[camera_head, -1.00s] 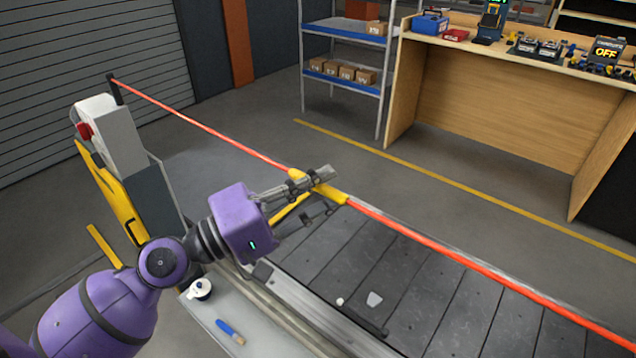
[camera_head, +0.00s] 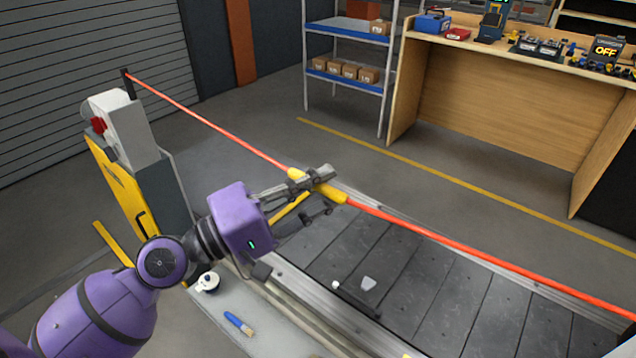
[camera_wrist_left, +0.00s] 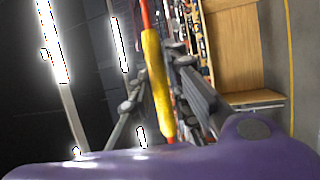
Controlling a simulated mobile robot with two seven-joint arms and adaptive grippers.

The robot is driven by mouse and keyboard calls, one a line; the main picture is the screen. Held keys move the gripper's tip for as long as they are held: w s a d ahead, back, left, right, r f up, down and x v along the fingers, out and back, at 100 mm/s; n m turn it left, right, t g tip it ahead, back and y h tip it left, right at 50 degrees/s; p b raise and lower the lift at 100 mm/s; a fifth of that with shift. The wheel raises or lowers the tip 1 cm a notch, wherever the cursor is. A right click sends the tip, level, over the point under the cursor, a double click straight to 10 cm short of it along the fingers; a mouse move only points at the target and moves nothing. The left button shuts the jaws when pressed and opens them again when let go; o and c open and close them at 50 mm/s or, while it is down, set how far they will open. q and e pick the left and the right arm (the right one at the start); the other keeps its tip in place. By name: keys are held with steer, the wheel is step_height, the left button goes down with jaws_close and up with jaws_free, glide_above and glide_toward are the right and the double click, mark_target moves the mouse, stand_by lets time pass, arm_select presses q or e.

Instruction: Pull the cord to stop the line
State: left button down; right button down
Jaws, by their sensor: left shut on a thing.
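A red cord (camera_head: 215,124) runs from a post on the grey box at left, across the conveyor, to the right edge. A yellow handle (camera_head: 334,194) sits on the cord. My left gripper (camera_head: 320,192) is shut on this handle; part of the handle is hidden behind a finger. The cord bends slightly toward me at the handle. In the left wrist view the yellow handle (camera_wrist_left: 158,85) stands between the fingers of my left gripper (camera_wrist_left: 153,78). My right gripper is not in view.
The dark slat conveyor (camera_head: 430,290) lies below the cord, with a small pale piece (camera_head: 369,283) on it. A grey box with a red button (camera_head: 98,125) stands at left. A brush (camera_head: 239,323) and a white round item (camera_head: 207,283) lie on the near ledge. A workbench (camera_head: 490,100) stands behind.

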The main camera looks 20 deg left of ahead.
arm_select(q)
steer(key=shift+w+d, duration=0.1)
steer(key=shift+w, duration=0.05)
steer(key=c, duration=2.1)
jaws_free()
steer(key=shift+w, duration=0.15)
steer(key=o, duration=0.5)
steer(key=shift+s, duration=0.2)
steer(key=shift+c, duration=0.2)
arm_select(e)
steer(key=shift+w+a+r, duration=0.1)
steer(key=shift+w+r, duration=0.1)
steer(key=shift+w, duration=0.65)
arm_select(q)
steer(key=shift+a, duration=0.2)
steer(key=v, duration=1.2)
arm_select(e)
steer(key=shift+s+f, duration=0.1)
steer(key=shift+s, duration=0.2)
arm_select(q)
steer(key=shift+d, duration=0.15)
